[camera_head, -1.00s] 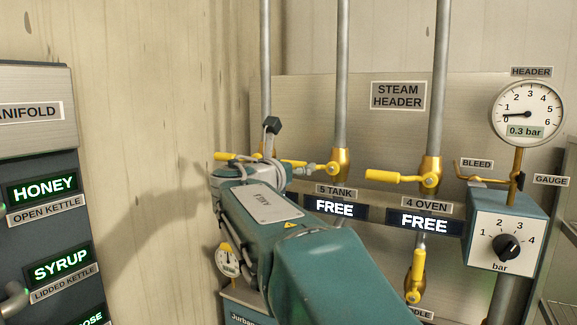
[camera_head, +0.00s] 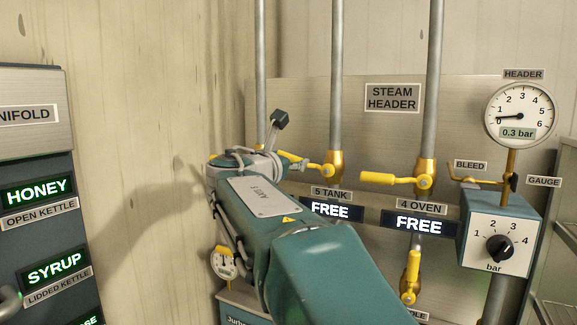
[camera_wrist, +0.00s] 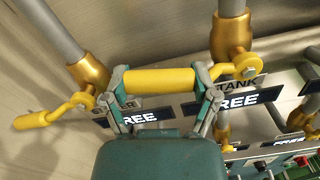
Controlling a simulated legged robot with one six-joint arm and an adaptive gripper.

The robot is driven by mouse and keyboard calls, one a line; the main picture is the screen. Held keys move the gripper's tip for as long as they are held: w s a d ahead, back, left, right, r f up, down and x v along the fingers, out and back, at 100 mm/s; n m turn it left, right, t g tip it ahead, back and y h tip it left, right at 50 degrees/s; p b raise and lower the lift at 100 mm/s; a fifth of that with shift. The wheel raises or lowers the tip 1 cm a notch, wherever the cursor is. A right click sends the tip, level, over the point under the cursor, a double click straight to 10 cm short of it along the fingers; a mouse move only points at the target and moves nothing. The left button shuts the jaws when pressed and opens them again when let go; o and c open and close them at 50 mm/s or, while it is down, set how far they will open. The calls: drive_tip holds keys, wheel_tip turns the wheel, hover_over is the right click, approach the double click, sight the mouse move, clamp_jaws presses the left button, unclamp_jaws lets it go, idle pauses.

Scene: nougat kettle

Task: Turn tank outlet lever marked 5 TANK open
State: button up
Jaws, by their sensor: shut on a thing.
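The yellow lever of the 5 TANK valve (camera_head: 310,166) points left from its brass valve body (camera_head: 336,163) on the steam header. In the wrist view, the lever's thick yellow grip (camera_wrist: 160,80) runs nearly level to a pivot at the right, above the TANK label (camera_wrist: 244,82). My gripper (camera_wrist: 161,83) is shut on that grip, one finger near each end. The 5 TANK display (camera_head: 331,209) reads FREE.
Another yellow lever (camera_wrist: 42,118) on a brass valve lies left of my gripper in the wrist view. The 4 OVEN lever (camera_head: 392,179) sits to the right, pointing left. A header gauge (camera_head: 520,115) reads 0.3 bar. Vertical steel pipes rise above the valves.

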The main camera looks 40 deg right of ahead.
drive_tip(key=r+m, duration=0.1)
drive_tip(key=s+r+m, duration=0.1)
drive_tip(key=m, duration=0.1)
drive_tip(key=shift+d+r+m, duration=0.2)
drive_tip(key=shift+m, duration=0.1)
drive_tip(key=r+m, duration=0.1)
drive_tip(key=s+r+m, duration=0.1)
drive_tip(key=m, duration=0.1)
drive_tip(key=shift+s+d+m, duration=0.25)
drive_tip(key=shift+d+m, duration=0.05)
drive_tip(key=shift+d, duration=0.05)
drive_tip(key=shift+s+d+r+m, duration=0.2)
drive_tip(key=shift+s+d+m, duration=0.15)
drive_tip(key=shift+s+m, duration=0.75)
drive_tip(key=shift+s+d+r+m, duration=0.25)
drive_tip(key=shift+s+m, duration=0.2)
drive_tip(key=shift+m, duration=1.1)
drive_tip(key=shift+s+d+r+m, duration=0.15)
drive_tip(key=shift+s+d+m, duration=0.25)
drive_tip(key=shift+s+m, duration=0.7)
drive_tip(key=shift+w+m, duration=0.3)
drive_tip(key=shift+m, duration=0.05)
drive_tip(key=o, duration=1.2)
